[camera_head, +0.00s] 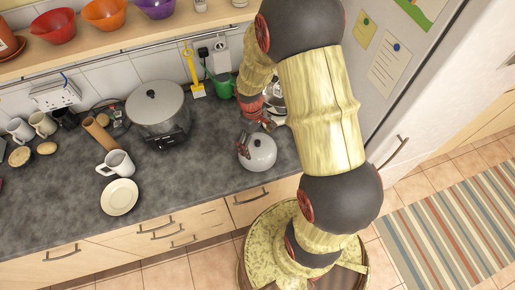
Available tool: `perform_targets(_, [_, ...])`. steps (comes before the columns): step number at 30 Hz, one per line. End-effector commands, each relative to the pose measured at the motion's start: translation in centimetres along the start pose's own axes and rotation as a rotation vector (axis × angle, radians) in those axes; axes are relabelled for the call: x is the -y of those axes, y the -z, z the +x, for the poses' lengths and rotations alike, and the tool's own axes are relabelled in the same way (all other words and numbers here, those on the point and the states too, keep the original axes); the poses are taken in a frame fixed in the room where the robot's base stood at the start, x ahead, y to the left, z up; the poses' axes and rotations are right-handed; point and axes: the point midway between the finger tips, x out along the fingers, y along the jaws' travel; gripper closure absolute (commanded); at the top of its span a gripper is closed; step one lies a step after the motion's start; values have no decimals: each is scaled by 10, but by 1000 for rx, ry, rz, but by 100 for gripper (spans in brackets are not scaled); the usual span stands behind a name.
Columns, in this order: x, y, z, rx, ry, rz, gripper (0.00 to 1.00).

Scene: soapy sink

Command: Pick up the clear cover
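I cannot clearly make out a clear cover. A large pot (160,122) on the counter has a pale greyish lid (155,103) with a dark knob; I cannot tell whether this lid is clear. My gripper (266,124) points down over the right end of the counter, just behind the white kettle (259,154). It is well to the right of the pot. A shiny metallic or glassy thing (279,101) shows beside the gripper, partly hidden by my arm. The fingers are small and dark here, so their opening and any hold are unclear.
A white mug (117,163) and a plate (120,197) stand at the counter's front. A green container (223,86) stands near the back wall. Bowls line the shelf (130,34) above. The fridge (405,75) is at right. The counter between plate and kettle is clear.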

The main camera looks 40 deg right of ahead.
Motion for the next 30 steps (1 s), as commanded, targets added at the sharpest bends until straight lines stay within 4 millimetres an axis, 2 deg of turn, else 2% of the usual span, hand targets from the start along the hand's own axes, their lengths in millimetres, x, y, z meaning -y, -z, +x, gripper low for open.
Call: perform_targets(30, [0,0,1,1,1,0,60])
